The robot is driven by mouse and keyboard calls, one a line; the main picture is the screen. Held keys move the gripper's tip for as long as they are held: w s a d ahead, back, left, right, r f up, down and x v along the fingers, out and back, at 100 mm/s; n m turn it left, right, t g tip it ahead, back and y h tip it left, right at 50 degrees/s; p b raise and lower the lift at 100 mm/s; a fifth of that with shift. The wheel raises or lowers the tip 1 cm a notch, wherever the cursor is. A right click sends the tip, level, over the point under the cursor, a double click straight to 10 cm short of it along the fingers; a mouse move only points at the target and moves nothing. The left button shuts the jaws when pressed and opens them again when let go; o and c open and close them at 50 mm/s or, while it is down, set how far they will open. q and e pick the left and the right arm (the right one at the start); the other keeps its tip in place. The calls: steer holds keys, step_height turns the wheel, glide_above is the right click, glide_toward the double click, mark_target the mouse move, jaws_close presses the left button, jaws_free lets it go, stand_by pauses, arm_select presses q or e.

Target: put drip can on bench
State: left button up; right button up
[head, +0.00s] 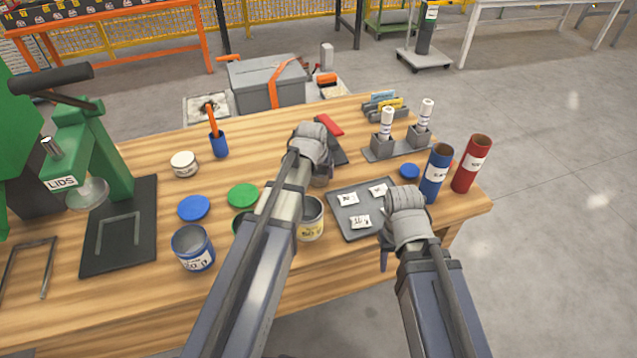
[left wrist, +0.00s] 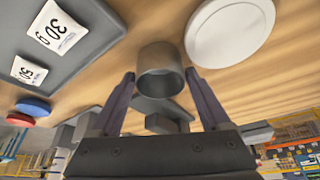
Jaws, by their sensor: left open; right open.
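The drip can looks to be the small grey open-topped cup, seen in the left wrist view (left wrist: 160,68). It stands upright on the wooden bench (head: 130,305). In the head view only a bit of the cup (head: 321,179) shows below my left gripper (head: 322,165). My left gripper is open, and its fingers (left wrist: 160,80) are on either side of the cup, not visibly closed on it. My right gripper (head: 388,248) is open and empty near the bench's front edge; its fingers are mostly hidden by its wrist.
A dark tray (head: 350,229) with labelled packets lies right of the cup. Blue (head: 435,175) and red (head: 470,165) tubes stand at the right end. Blue-labelled (head: 193,250) and yellow-labelled (head: 311,220) tins stand near the front. A white disc (left wrist: 230,30) lies beside the cup.

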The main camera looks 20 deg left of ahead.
arm_select(q)
steer(key=shift+w+f, duration=0.25)
steer(key=shift+f, duration=0.45)
steer(key=shift+r, duration=0.1)
arm_select(e)
steer(key=shift+f, duration=0.6)
arm_select(q)
steer(key=c, duration=1.3)
steer(key=shift+o, duration=0.2)
step_height(320, 180, up, 10)
steer(key=p, duration=0.9)
steer(key=shift+p, duration=0.35)
arm_select(e)
step_height(320, 180, up, 10)
